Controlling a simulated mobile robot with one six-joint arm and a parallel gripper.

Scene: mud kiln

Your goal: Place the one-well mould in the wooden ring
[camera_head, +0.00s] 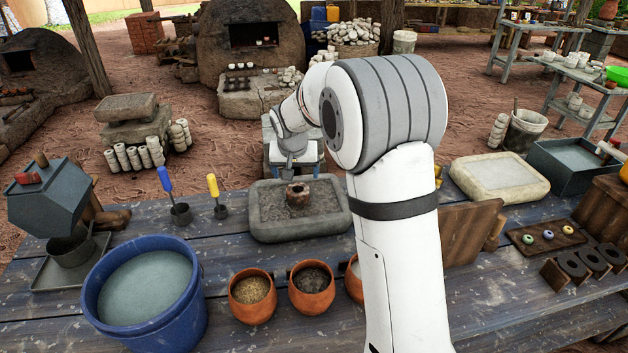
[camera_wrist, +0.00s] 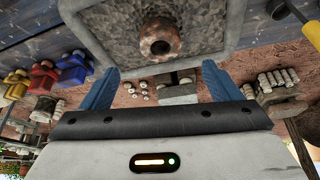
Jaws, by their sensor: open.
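A small brown round piece with one dark hole, apparently the one-well mould (camera_head: 298,193), stands upright on the grey stone slab (camera_head: 262,230). It also shows at the top of the wrist view (camera_wrist: 160,40). My gripper (camera_head: 295,172) is at the slab's far side, behind the mould and apart from it. In the wrist view its two blue fingers (camera_wrist: 160,68) are spread wide with nothing between them. I cannot pick out the wooden ring for certain; dark wooden blocks with round openings (camera_head: 575,268) lie at the right.
Clay bowls (camera_head: 252,299) and a blue bucket (camera_head: 146,295) stand in front of the slab. Two ladles (camera_head: 180,213) are to its left. At right are a pale slab (camera_head: 498,178), a grey basin (camera_head: 575,160) and a wooden tray (camera_head: 525,243) with coloured beads. My arm hides part of the table.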

